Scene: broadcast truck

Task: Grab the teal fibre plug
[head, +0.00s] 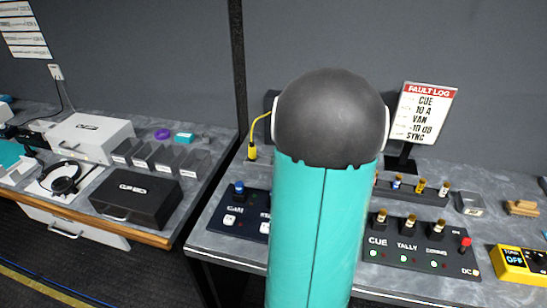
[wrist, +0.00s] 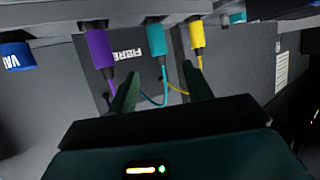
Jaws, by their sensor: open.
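The teal fibre plug (wrist: 155,37) shows in the wrist view, with a thin teal cable curving from it. It sits between a purple plug (wrist: 99,42) and a yellow plug (wrist: 196,35), seemingly against a grey surface at the top. My gripper (wrist: 160,74) is open and empty. Its two fingers point toward the plugs, and the teal plug lies between their directions, just beyond the tips. The teal cable passes between the fingers. In the head view my arm covers the middle of the bench, and the teal plug is not visible there.
A dark panel (wrist: 122,75) marked FIBRE is behind the cables. In the head view a yellow plug (head: 252,151) stands left of my arm. Button panels (head: 421,250), a fault log sign (head: 423,113) and a yellow box (head: 522,263) occupy the bench. A second bench is at left.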

